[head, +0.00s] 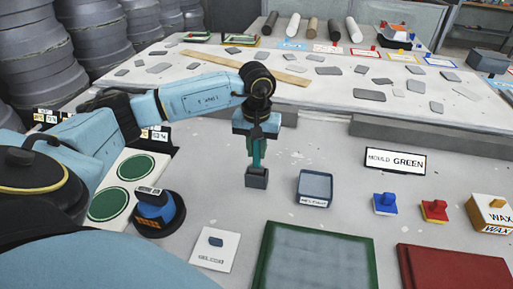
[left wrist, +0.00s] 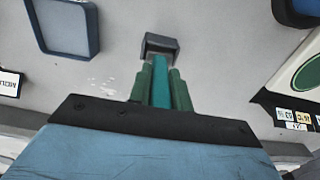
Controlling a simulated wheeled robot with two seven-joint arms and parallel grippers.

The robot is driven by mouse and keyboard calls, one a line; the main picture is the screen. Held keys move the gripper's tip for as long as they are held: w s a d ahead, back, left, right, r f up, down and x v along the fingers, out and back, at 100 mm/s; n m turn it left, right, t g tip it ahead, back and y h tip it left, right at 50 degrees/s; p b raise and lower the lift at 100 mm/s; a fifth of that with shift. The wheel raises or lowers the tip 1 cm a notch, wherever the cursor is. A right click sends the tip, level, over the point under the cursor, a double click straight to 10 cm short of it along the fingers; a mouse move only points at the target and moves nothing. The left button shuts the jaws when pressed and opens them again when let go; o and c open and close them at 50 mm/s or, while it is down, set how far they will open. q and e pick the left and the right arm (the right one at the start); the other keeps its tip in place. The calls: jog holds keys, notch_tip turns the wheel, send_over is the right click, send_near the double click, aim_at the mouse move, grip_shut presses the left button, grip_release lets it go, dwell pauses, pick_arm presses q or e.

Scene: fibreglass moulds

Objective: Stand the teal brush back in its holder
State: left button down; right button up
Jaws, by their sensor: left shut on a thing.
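My left gripper (head: 257,150) points straight down and is shut on the teal brush (head: 257,158). In the left wrist view the brush (left wrist: 161,82) is upright between the two green fingers (left wrist: 160,72). The small dark grey holder (head: 256,179) stands on the bench directly below the gripper. It also shows in the left wrist view (left wrist: 160,43), right at the brush's far end. The brush's lower end meets the holder's top; I cannot tell how deep it sits inside. My right gripper is not in view.
A grey-blue tray (head: 314,187) stands just right of the holder. A blue round device (head: 158,212) and green discs (head: 122,188) lie left. A green-framed mould (head: 312,262) lies in front. A "MOULD GREEN" sign (head: 395,161) stands to the right.

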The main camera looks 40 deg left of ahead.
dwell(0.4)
pick_arm(q)
jog(key=c, duration=1.2)
grip_release()
notch_tip(320, 180, up, 14)
jog(key=shift+f, duration=0.25)
